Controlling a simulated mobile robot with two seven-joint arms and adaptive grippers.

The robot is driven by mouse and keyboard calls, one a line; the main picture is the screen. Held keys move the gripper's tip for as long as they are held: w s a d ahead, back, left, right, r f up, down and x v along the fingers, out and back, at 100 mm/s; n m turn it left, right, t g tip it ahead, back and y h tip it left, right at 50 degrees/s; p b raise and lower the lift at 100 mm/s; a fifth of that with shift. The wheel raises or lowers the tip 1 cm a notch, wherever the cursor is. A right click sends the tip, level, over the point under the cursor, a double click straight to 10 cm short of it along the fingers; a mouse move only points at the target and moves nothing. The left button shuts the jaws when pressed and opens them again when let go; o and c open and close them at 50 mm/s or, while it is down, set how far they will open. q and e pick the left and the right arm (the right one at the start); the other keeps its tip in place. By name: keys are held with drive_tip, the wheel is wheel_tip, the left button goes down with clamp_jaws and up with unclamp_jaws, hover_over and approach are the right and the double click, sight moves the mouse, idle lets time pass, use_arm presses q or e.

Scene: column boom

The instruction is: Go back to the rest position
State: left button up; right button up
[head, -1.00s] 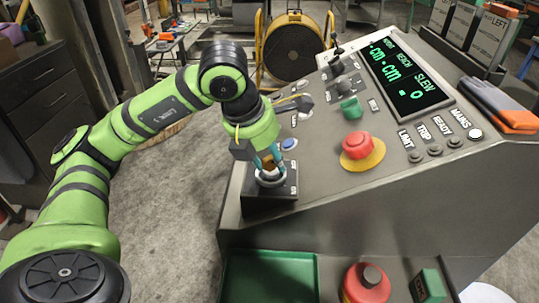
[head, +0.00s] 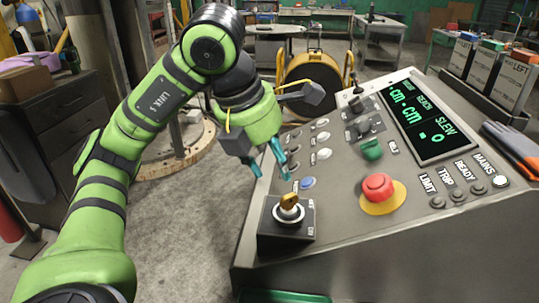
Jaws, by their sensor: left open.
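My left gripper (head: 271,173) has teal fingers. It is open and empty, above the left edge of the sloped control console (head: 340,235). Below it and slightly to the right is the key switch (head: 289,212), a round silver lock on a dark box with a yellow key head standing in it. The fingers are apart from the key. My left arm comes in from the left and bends down at the wrist. My right gripper is not in view.
The console carries a red mushroom button (head: 378,187) on a yellow plate, a green knob (head: 371,149), a blue button (head: 307,183) and a display (head: 419,116). Gloves (head: 513,148) lie at its right. A yellow cable reel (head: 312,82) stands behind. Floor left of the console is clear.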

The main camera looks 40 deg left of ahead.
use_arm(q)
drive_tip(key=shift+s+a+r, duration=0.1)
drive_tip(key=shift+s+r, duration=0.1)
drive_tip(key=shift+r, duration=0.35)
